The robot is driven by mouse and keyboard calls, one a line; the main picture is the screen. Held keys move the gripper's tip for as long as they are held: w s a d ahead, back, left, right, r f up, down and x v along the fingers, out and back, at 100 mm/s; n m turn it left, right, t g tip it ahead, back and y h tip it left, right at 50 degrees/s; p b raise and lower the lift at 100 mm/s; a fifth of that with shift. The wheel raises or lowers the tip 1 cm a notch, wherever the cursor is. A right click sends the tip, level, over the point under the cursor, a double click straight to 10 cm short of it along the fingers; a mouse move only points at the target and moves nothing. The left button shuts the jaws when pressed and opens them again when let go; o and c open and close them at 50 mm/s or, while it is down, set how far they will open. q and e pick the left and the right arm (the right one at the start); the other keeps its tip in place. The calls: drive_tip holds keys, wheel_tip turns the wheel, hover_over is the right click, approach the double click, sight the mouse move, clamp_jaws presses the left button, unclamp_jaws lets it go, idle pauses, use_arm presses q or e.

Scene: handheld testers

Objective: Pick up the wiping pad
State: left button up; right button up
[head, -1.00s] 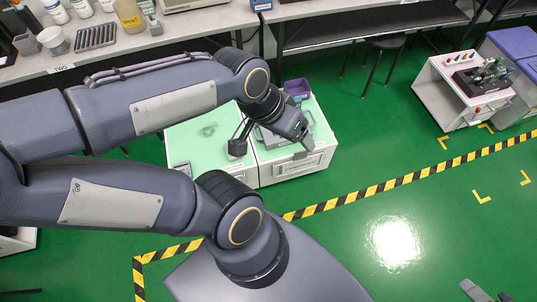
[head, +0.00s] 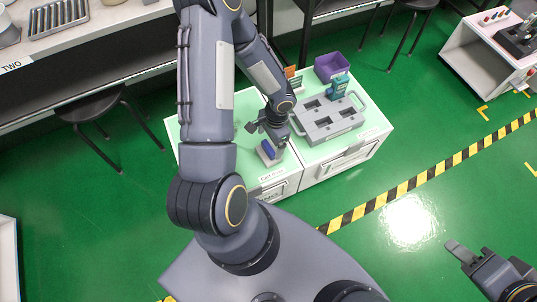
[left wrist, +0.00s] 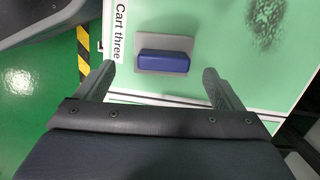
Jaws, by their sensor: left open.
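The wiping pad is a blue block on a flat light-grey base. In the left wrist view the wiping pad (left wrist: 163,60) lies on the pale green cart top (left wrist: 215,25), beside the "Cart three" label. My left gripper (left wrist: 160,73) is open, with one finger to each side of the pad and apart from it. In the head view the wiping pad (head: 267,151) shows partly under my left gripper (head: 276,143), near the cart's front edge. My right gripper (head: 475,255) is at the lower right, away from the carts; its jaw opening is unclear.
A dark smudge (left wrist: 268,20) marks the cart top behind the pad. On the adjoining cart are a grey tray (head: 327,118) with square recesses, a teal handheld device (head: 339,87) and a purple bin (head: 331,67). A stool (head: 95,110) stands at left.

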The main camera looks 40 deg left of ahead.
sight(269, 147)
use_arm(q)
drive_tip(key=f, duration=0.1)
drive_tip(key=f+b, duration=0.1)
drive_tip(key=f, duration=0.3)
drive_tip(key=shift+w+a+b, duration=0.1)
drive_tip(key=shift+a+b, duration=0.15)
drive_tip(key=shift+b, duration=0.15)
drive_tip(key=shift+f, duration=0.55)
drive_tip(key=shift+c, duration=0.4)
drive_tip(key=c, duration=1)
